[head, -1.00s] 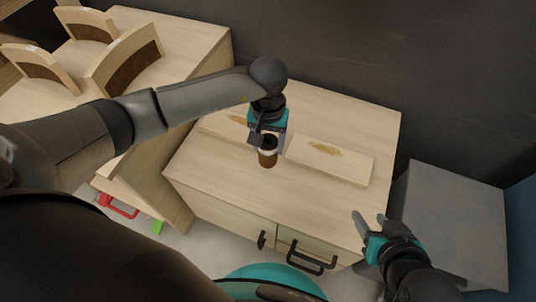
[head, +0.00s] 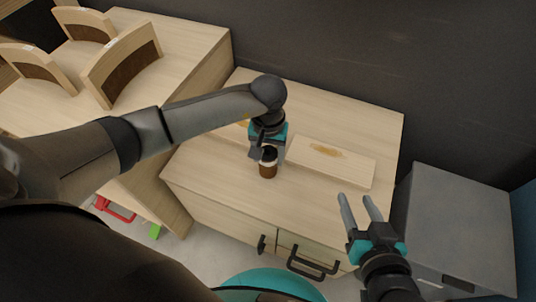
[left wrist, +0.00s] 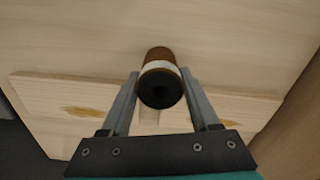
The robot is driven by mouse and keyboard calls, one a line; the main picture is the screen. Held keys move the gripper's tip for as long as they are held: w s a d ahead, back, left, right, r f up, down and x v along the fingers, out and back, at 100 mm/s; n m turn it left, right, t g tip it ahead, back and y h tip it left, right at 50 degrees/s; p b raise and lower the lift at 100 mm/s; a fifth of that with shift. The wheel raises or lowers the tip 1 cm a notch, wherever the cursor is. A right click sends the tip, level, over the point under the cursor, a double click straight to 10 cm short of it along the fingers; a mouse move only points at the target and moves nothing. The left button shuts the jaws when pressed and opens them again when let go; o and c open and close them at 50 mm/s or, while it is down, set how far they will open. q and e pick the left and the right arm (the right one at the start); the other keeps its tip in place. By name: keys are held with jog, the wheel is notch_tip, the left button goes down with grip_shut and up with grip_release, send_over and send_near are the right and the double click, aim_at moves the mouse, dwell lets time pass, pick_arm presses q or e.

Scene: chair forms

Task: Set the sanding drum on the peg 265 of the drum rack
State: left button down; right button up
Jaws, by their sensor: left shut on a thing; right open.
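The sanding drum (head: 268,168) is a small brown cylinder with a pale band and a dark end. My left gripper (head: 268,153) is shut on it, over the cabinet top. In the left wrist view the drum (left wrist: 160,83) sits between the fingertips (left wrist: 160,88), its dark round end facing the camera. I cannot tell whether it touches the top. A low pale wooden board with brown patches (head: 331,160), perhaps the drum rack, lies beside and behind it; the left wrist view shows it (left wrist: 60,100) too. No peg or number is readable. My right gripper (head: 358,202) is open and empty near the cabinet's front right.
The wooden cabinet top (head: 225,185) is bare in front of the drum. Black drawer handles (head: 313,262) stick out from its front. A grey box (head: 460,220) stands at the right. Wooden chair forms (head: 120,65) stand on a table at the upper left.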

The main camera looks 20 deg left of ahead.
pick_arm(q)
jog(key=shift+f, duration=0.15)
jog(key=shift+c, duration=0.6)
grip_release()
